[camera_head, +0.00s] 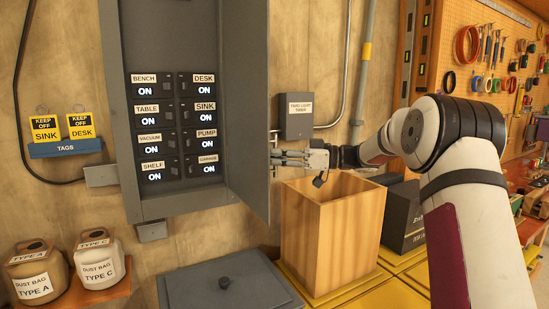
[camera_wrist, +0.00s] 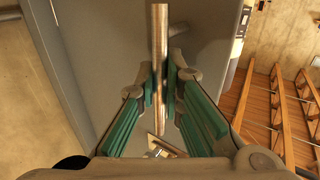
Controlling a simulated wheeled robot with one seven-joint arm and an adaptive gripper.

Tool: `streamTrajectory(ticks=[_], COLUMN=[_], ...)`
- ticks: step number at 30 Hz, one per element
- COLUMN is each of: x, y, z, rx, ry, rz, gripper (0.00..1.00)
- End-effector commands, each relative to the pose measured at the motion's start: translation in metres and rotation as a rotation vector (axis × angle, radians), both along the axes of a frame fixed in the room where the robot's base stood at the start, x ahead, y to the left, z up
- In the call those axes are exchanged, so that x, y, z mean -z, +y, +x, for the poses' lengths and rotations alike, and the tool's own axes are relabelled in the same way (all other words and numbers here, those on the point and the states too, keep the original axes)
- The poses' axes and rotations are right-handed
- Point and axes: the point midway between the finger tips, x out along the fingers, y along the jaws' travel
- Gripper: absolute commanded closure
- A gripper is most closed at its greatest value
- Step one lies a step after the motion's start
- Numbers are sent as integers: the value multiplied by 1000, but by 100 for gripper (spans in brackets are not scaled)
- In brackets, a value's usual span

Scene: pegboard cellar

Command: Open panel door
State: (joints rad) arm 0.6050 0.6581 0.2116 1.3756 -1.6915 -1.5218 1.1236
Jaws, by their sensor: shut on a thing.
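The grey panel (camera_head: 172,40) hangs on the wall in the head view, with labelled breaker switches reading ON showing inside. Its grey door (camera_head: 257,110) is hinged on the right and stands swung open, seen nearly edge-on. My gripper (camera_head: 277,158) reaches in from the right to the door's outer face. In the wrist view my gripper (camera_wrist: 161,88) is shut on a metal bar handle (camera_wrist: 160,30), one green-padded finger on each side. The door's grey face (camera_wrist: 85,50) fills the background there. Most of the handle is hidden in the head view.
A wooden bin (camera_head: 325,235) stands open below my gripper, with a dark box (camera_head: 403,220) to its right. A grey lidded box (camera_head: 228,285) lies below the panel. A small timer box (camera_head: 297,115) and conduit are on the wall right of the door. Dust bags (camera_head: 98,262) sit lower left.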

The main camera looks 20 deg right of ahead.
Motion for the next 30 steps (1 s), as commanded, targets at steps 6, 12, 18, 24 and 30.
streamTrajectory(ticks=[6,12,18,24,30], x=[-1,-1,-1,-1,-1], y=[0,0,-16,-53,-87], z=[0,0,-7,-23,-39], rx=[1,1,3,5,4], ry=[-3,-2,-1,-2,-2], rz=[1,0,0,0,0], gripper=[70,70,70,70,70])
